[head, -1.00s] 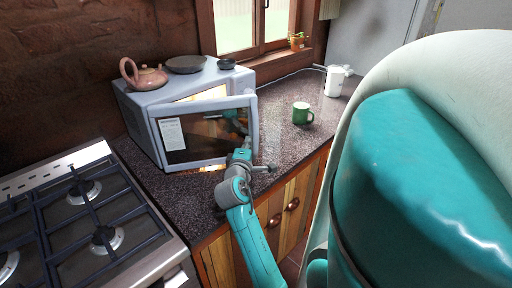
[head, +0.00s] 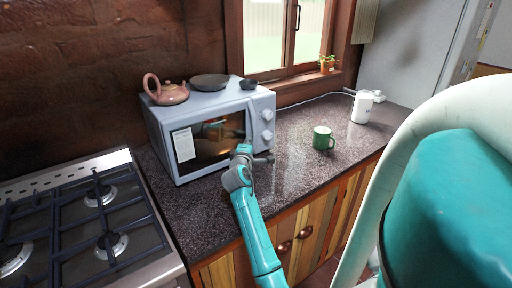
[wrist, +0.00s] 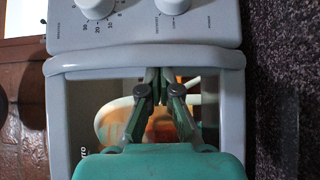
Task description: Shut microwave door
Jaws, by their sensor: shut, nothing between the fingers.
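The light grey-blue microwave (head: 222,97) stands on the counter. Its door (head: 210,142), with a dark window and a white label, lies flush or nearly flush with the front, beside the knob panel (head: 266,122). In the wrist view a thin seam runs between the door frame (wrist: 100,64) and the panel (wrist: 140,32); whether it is latched I cannot tell. My gripper (head: 246,150) is at the door's right side, and also shows in the wrist view (wrist: 160,76). Its fingers are shut and empty, tips at the frame's edge; contact is unclear.
A pink teapot (head: 170,94), a dark plate (head: 210,81) and a small dark bowl (head: 248,84) sit on the microwave. A green mug (head: 323,138) and a white canister (head: 362,107) stand to the right. A gas stove (head: 75,225) is at the left.

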